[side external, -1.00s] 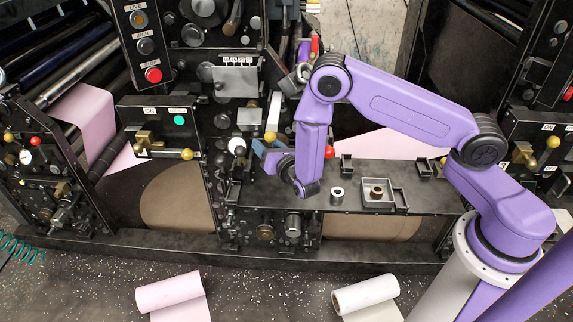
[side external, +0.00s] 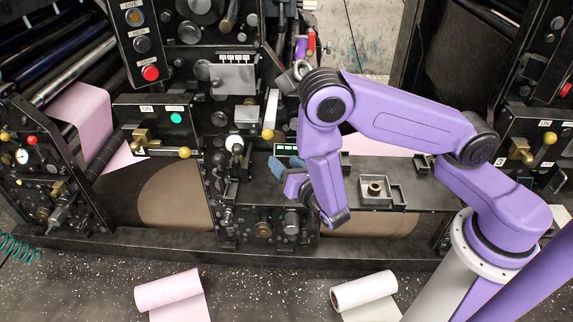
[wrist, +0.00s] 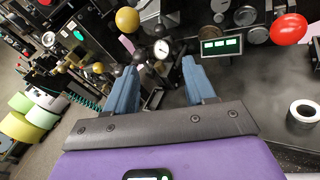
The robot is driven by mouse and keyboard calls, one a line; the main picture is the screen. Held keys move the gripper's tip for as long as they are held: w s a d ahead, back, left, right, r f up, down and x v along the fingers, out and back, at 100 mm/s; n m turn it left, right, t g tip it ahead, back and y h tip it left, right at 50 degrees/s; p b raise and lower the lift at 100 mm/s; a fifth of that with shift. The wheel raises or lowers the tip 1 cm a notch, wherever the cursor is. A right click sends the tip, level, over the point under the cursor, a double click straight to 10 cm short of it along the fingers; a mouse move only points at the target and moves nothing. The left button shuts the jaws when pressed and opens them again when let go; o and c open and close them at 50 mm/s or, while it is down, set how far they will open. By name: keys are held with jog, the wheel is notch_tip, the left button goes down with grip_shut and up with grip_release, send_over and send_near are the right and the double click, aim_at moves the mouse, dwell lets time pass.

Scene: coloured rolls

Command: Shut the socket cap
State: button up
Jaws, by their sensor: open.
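I cannot make out for sure which part is the socket cap. In the wrist view a small dark bracket-like part (wrist: 153,99) shows between and beyond my fingertips, but whether it is the cap, and whether it is open, I cannot tell. My gripper (wrist: 164,72) has its two blue fingers spread apart with nothing between them. In the side external view my gripper (side external: 284,165) is over the left part of the dark shelf, close to the machine panel. My own wrist hides part of the shelf there.
A white ring (wrist: 304,111) lies on the shelf. A grey tray (side external: 364,200) holds a brass-coloured ring. A green-lit display (wrist: 221,46), a gauge (wrist: 162,49), a yellow knob (wrist: 127,20) and a red knob (wrist: 289,29) stand beyond my fingers. Paper rolls lie on the floor.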

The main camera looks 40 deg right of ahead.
jog(key=c, duration=0.5)
jog(key=shift+w+a, duration=0.25)
jog(key=shift+w, duration=0.1)
grip_shut()
jog(key=m+g+h, duration=0.3)
jog(key=g+h, duration=0.1)
jog(key=h, duration=0.4)
send_near(237, 123)
jog(key=x, duration=0.6)
jog(key=shift+w+d+f, duration=0.1)
jog(key=shift+w+f, duration=0.05)
jog(key=shift+f, duration=0.15)
jog(key=shift+r, duration=0.1)
jog(key=shift+r+g, duration=0.25)
jog(key=shift+g, duration=0.15)
